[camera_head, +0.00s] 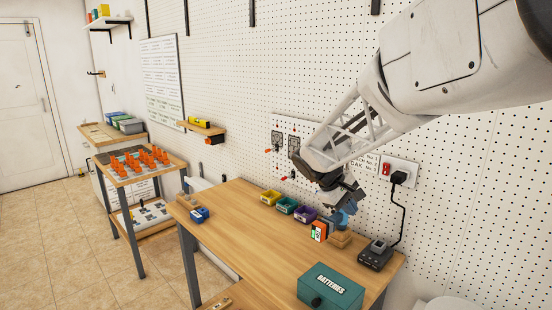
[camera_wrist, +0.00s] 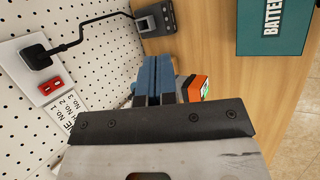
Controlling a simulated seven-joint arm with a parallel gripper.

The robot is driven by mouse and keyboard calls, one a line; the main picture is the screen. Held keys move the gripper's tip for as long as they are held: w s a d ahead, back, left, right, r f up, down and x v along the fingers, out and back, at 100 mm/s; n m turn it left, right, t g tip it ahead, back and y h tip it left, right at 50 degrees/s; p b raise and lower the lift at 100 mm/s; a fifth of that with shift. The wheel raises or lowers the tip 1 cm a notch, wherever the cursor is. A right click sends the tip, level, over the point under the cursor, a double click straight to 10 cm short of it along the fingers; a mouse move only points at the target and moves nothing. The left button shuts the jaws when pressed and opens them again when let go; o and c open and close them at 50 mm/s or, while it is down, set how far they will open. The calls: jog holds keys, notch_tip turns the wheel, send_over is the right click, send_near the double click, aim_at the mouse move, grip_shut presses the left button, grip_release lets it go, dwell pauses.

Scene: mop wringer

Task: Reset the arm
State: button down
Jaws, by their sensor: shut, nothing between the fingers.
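My gripper (camera_head: 343,217) hangs over the back right of the wooden workbench (camera_head: 245,240), close to the pegboard wall. In the wrist view its blue-grey fingers (camera_wrist: 153,75) are together with nothing between them. An orange and black box with a green display (camera_head: 320,230) stands just left of the fingers in the head view. It also shows beside the fingers in the wrist view (camera_wrist: 196,88). A small wooden block (camera_head: 341,239) is below the fingers; whether they touch it I cannot tell.
A green batteries box (camera_head: 331,287) and a black charger (camera_head: 376,254) stand at the right of the bench. The charger's cord runs to a wall outlet (camera_head: 398,174). Yellow (camera_head: 271,197), green (camera_head: 287,205) and purple (camera_head: 305,214) bins line the back. The middle is clear.

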jog(key=s+a+f+m+t+y, duration=0.1)
jog(key=s+m+y, duration=0.5)
jog(key=s, duration=2.9)
jog(key=shift+m+t+y, duration=0.4)
jog(key=shift+m+t, duration=0.1)
jog(key=shift+m, duration=0.1)
